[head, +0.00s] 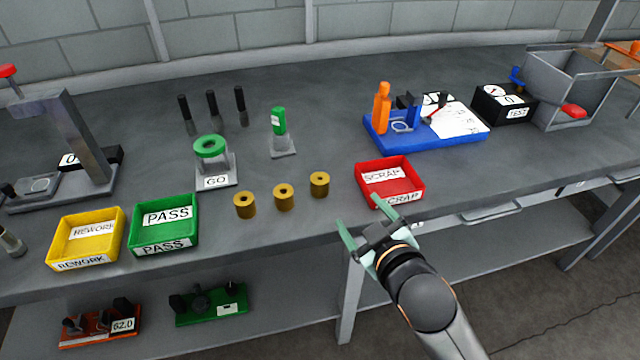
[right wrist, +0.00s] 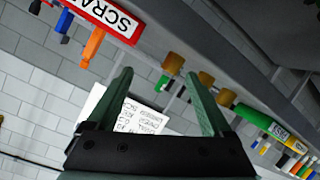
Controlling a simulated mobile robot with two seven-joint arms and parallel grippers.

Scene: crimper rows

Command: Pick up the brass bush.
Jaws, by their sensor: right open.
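Three brass bushes stand in a slanting row on the bench in the head view: a left one (head: 245,205), a middle one (head: 284,197) and a right one (head: 319,184). Each is a short yellow-brown cylinder with a hole in its top. My right gripper (head: 372,216) is open and empty at the bench's front edge, to the right of the bushes and just in front of the red tray. In the right wrist view the gripper's green fingers (right wrist: 164,95) are spread, and the bushes (right wrist: 206,78) show beyond them. My left gripper is not in view.
A red SCRAP tray (head: 402,166) stands close behind my right gripper. Green PASS (head: 164,241) and yellow REWORK (head: 86,257) trays are at left. A GO gauge (head: 214,178) and a green-handled tool (head: 280,120) stand behind the bushes. A blue fixture (head: 440,138) is behind the red tray.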

